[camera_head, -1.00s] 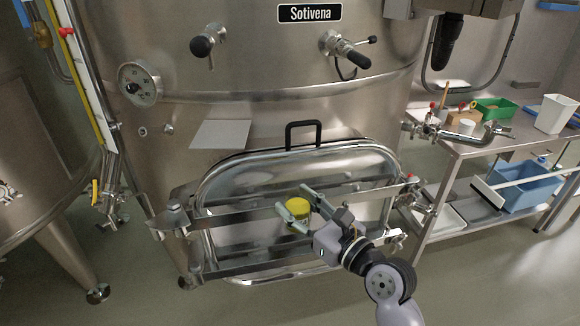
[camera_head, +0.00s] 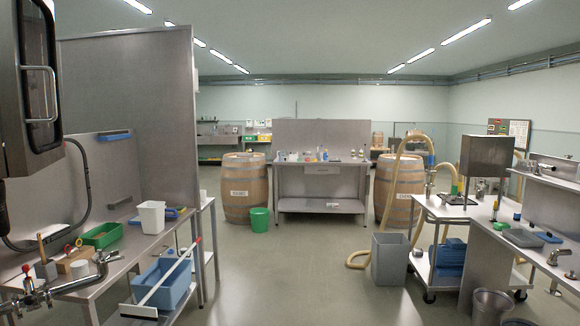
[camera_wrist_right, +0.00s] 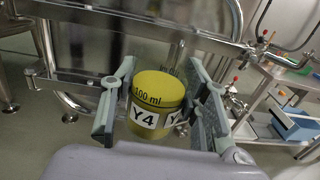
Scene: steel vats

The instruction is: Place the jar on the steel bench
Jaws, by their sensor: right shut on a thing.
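The jar (camera_wrist_right: 157,88) is yellow with a white label reading Y4 and the marking 100 ml. It shows only in the right wrist view, between the two fingers of my right gripper (camera_wrist_right: 160,70), which is shut on it. The jar is held off any surface, with the steel vat behind it. In the head view a steel bench (camera_head: 322,205) with a lower shelf stands at the back centre, with small items on its top. Another steel bench (camera_head: 128,247) stands at the near left. Neither gripper shows in the head view; my left gripper is out of sight.
Wooden barrels (camera_head: 245,187) (camera_head: 397,200) flank the back bench, with a green bucket (camera_head: 260,221) beside the left one. A grey bin (camera_head: 389,259), a hose (camera_head: 358,262) and a wheeled cart (camera_head: 436,285) stand at right. The floor (camera_head: 300,275) between is clear.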

